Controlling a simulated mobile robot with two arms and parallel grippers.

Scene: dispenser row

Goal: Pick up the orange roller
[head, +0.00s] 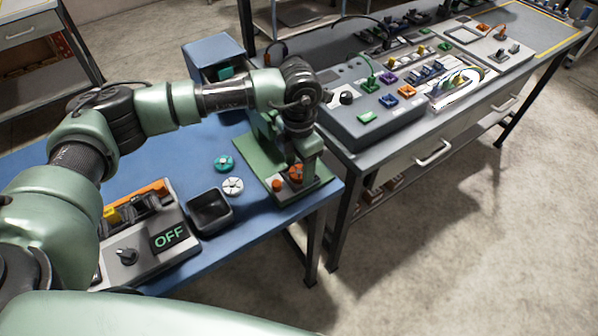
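My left arm reaches in from the left, and its gripper (293,160) points down over a green fixture (263,137) at the right end of the blue table. A small orange piece (296,171), which may be the orange roller, shows right at the fingertips. My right gripper is out of view.
A black bin (210,212), a teal wheel (224,163) and a white wheel (233,186) sit left of the fixture. A control box (150,240) reading OFF is nearer. A grey bench (420,140) with devices stands to the right, past a narrow gap.

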